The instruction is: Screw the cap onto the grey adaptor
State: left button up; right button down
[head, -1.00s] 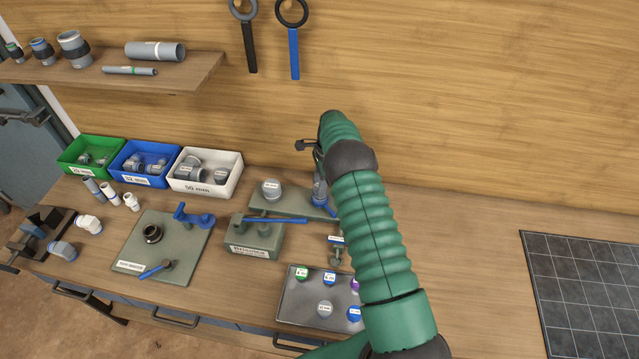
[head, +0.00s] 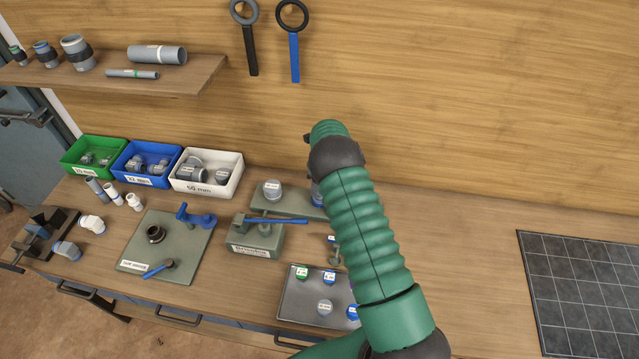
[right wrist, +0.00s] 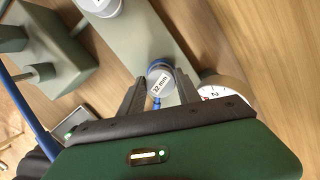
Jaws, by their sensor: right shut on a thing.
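My right arm reaches to the back of the bench, and its forearm hides most of its gripper in the head view. In the right wrist view my right gripper (right wrist: 158,85) is shut on a round grey piece marked 32 mm (right wrist: 159,80) with a blue rim. I cannot tell where cap and adaptor meet there. The piece is at the right end of a grey-green plate (right wrist: 135,42); in the head view only a bluish sliver shows beside my arm. Another grey labelled fitting (head: 272,189) stands on the plate's left part. My left gripper is out of view.
A round dial (right wrist: 222,92) is close beside the right finger. A block with a blue lever (head: 275,221) stands left of my arm. A tray (head: 290,306) of coloured caps lies in front. Bins stand at back left; bench right of my arm is clear up to a dark grid mat (head: 580,290).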

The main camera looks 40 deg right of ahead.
jog(key=shift+r+m, duration=0.15)
jog(key=shift+m, duration=0.55)
jog(key=shift+m+h+p, duration=0.3)
jog(key=shift+m, duration=0.5)
jog(key=c, duration=0.8)
grip_release()
jog(key=shift+o, duration=0.6)
jog(key=shift+o, duration=0.8)
jog(key=shift+r+p, duration=2)
jog(key=shift+r, duration=0.9)
